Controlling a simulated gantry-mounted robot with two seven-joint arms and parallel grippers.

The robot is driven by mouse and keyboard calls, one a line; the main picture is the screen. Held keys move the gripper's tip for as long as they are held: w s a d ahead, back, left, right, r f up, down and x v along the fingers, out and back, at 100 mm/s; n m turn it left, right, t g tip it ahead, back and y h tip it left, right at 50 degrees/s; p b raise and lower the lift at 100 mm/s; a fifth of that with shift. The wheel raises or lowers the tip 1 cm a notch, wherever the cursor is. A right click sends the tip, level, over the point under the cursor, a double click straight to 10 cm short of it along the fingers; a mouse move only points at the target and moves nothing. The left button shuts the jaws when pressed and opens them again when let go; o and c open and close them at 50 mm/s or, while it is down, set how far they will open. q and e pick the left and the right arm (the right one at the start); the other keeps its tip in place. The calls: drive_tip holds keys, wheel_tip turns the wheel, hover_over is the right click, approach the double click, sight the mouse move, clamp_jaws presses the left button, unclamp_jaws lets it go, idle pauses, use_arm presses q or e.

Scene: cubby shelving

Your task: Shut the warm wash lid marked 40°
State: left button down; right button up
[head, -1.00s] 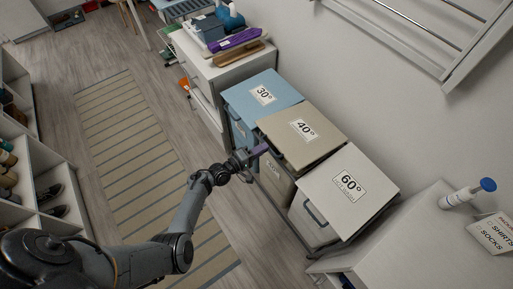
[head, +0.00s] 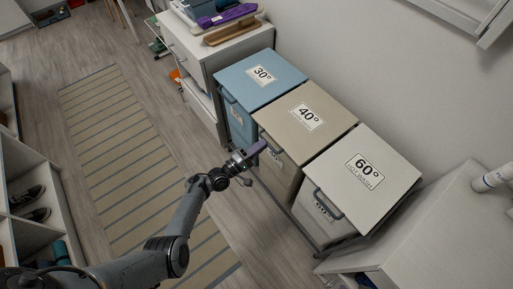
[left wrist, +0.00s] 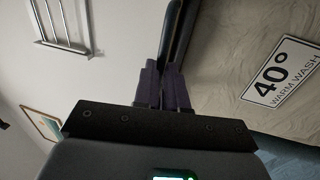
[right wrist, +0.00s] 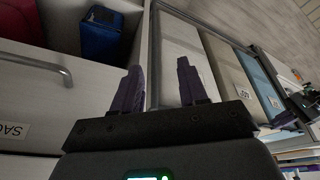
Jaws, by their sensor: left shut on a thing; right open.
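The beige warm wash lid marked 40° (head: 325,97) lies between the blue 30° lid (head: 283,69) and the white 60° lid (head: 390,160) in the head view. It looks about level with them. My left gripper (head: 253,151) is at its front edge. In the left wrist view the purple fingers (left wrist: 164,84) are shut on a dark bar handle (left wrist: 178,30), beside the 40° label (left wrist: 278,72). The handle is mostly hidden by the gripper in the head view. My right gripper (right wrist: 158,88) is open and empty; it is outside the head view.
A white cabinet (head: 425,235) stands right of the 60° bin. A drawer unit (head: 200,60) with a purple brush on top stands beyond the 30° bin. The striped rug (head: 125,150) and floor in front are clear. A shoe shelf stands at left.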

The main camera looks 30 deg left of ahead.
use_arm(q)
drive_tip(key=shift+s+f, duration=0.1)
drive_tip(key=shift+f, duration=0.4)
drive_tip(key=c, duration=1.6)
unclamp_jaws()
drive_tip(key=o, duration=0.4)
drive_tip(key=shift+w+r, duration=0.1)
drive_tip(key=shift+w, duration=0.1)
drive_tip(key=shift+s+r, duration=0.1)
drive_tip(key=shift+s, duration=0.05)
drive_tip(key=shift+p+v, duration=1.05)
drive_tip(key=shift+v, duration=4.25)
